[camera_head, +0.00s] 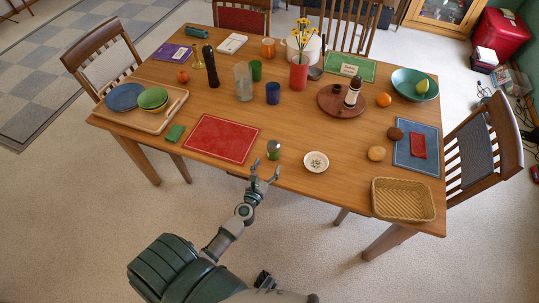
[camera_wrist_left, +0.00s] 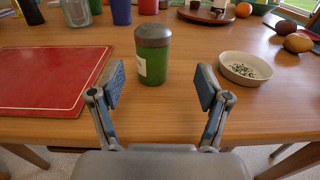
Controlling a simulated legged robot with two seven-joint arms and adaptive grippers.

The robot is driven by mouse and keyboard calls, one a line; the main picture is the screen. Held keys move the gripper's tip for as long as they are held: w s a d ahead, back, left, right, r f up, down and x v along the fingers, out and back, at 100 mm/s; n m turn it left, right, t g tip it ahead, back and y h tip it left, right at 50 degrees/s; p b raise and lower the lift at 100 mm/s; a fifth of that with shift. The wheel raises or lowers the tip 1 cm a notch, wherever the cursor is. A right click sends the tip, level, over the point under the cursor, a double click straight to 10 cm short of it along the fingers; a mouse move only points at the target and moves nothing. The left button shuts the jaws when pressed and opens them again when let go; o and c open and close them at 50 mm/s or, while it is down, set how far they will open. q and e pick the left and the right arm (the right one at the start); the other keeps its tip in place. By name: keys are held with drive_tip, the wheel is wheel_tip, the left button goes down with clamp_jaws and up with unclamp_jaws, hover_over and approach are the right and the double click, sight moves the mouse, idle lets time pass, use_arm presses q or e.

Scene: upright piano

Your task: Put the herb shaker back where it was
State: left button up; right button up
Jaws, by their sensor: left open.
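The herb shaker (camera_head: 273,150) is a green cylinder with a grey-brown lid and a pale label. It stands upright near the table's front edge, between the red placemat and a small white dish. It also shows in the left wrist view (camera_wrist_left: 154,60), label at its left. My left gripper (camera_head: 264,174) comes in from the front edge. In the left wrist view its fingers (camera_wrist_left: 160,84) are spread apart, one to each side of the shaker, which stands just beyond the fingertips. No contact shows, and nothing is held. My right gripper cannot be made out.
The red placemat (camera_head: 222,138) lies left of the shaker. The small dish (camera_head: 316,161) with dark bits stands to its right. A blue cup (camera_head: 273,93) and a glass (camera_head: 243,82) stand behind. A wicker basket (camera_head: 403,199) is at the front right. Bare wood surrounds the shaker.

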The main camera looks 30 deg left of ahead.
use_arm(q)
drive_tip(key=s+d+f+m+g+h, duration=0.2)
drive_tip(key=s+d+f+m, duration=0.25)
drive_tip(key=f+m, duration=0.35)
drive_tip(key=s+d+f+m+g+h, duration=0.3)
drive_tip(key=s+d+f+m, duration=0.15)
drive_tip(key=f+m, duration=0.35)
drive_tip(key=s+d+f+m+g+h, duration=0.2)
drive_tip(key=s+d+f+m, duration=0.25)
drive_tip(key=f+m, duration=0.35)
drive_tip(key=s+a+f+m+g+y, duration=0.1)
drive_tip(key=s+f+m+g, duration=0.3)
drive_tip(key=s+f+m, duration=0.2)
drive_tip(key=s+a+f+m+g+y, duration=0.1)
drive_tip(key=s+f+m+g, duration=0.4)
drive_tip(key=s+m, duration=0.5)
wheel_tip(320, 180, down, 2)
drive_tip(key=s+y, duration=0.1)
drive_tip(key=s, duration=0.1)
drive_tip(key=shift+s+f+m, duration=0.25)
drive_tip(key=shift+s+m, duration=0.05)
drive_tip(key=shift+s, duration=0.05)
use_arm(e)
drive_tip(key=shift+w+r, duration=0.55)
drive_tip(key=shift+w, duration=0.25)
